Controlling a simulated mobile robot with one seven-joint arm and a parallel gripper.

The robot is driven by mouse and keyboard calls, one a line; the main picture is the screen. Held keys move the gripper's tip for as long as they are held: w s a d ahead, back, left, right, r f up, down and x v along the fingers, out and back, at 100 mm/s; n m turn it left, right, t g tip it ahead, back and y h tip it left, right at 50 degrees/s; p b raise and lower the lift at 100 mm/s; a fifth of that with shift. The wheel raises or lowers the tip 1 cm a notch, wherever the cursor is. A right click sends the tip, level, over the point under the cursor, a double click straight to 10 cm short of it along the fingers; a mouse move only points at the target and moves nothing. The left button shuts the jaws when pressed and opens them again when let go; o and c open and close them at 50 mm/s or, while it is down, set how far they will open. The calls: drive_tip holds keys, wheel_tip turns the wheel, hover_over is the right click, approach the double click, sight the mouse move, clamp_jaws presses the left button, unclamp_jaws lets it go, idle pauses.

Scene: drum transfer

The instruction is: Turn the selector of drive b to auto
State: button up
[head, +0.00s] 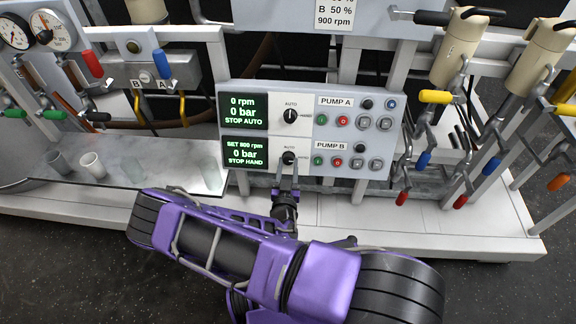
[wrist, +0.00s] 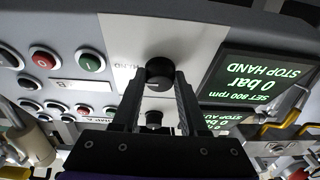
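The selector of pump B is a round black knob (head: 289,157) on the lower row of the control panel (head: 300,178). It also shows in the wrist view (wrist: 159,73), which is upside down. The display beside it (head: 244,153) reads SET 800 rpm, 0 bar, STOP HAND. My gripper (head: 288,168) is at this knob, coming from below. In the wrist view, its fingers (wrist: 158,88) stand apart, one tip on each side of the knob. I cannot tell whether they touch it. The knob's pointer is not clear.
The pump A selector (head: 290,116) sits just above; its display (head: 242,111) reads STOP AUTO. Green and red buttons (head: 343,121) lie to the right. Colored valve levers (head: 424,158) stand beyond the panel. Cups (head: 93,164) stand on the left shelf.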

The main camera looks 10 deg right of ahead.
clamp_jaws()
drive_tip(key=shift+n, duration=0.3)
drive_tip(key=n, duration=0.1)
drive_tip(key=n+y, duration=0.1)
drive_tip(key=n, duration=0.1)
drive_tip(key=n+y, duration=0.1)
drive_tip(key=n, duration=0.1)
drive_tip(key=shift+d+r, duration=0.1)
drive_tip(key=shift+d, duration=0.15)
drive_tip(key=n+y, duration=0.1)
drive_tip(key=n, duration=0.2)
drive_tip(key=n+y, duration=0.1)
drive_tip(key=n, duration=0.2)
drive_tip(key=shift+d+r+g+p, duration=0.2)
drive_tip(key=shift+g+p, duration=0.1)
drive_tip(key=shift+p, duration=0.1)
drive_tip(key=n, duration=0.1)
drive_tip(key=n+y+p, duration=0.1)
drive_tip(key=n, duration=0.1)
drive_tip(key=n+g, duration=0.1)
drive_tip(key=shift+r+n+y+p, duration=0.25)
drive_tip(key=shift+n+y+p, duration=0.05)
drive_tip(key=shift+n+y, duration=0.1)
drive_tip(key=shift+d+r+n+g+p, duration=0.1)
drive_tip(key=shift+n+g+p, duration=0.7)
drive_tip(key=shift+n, duration=1.2)
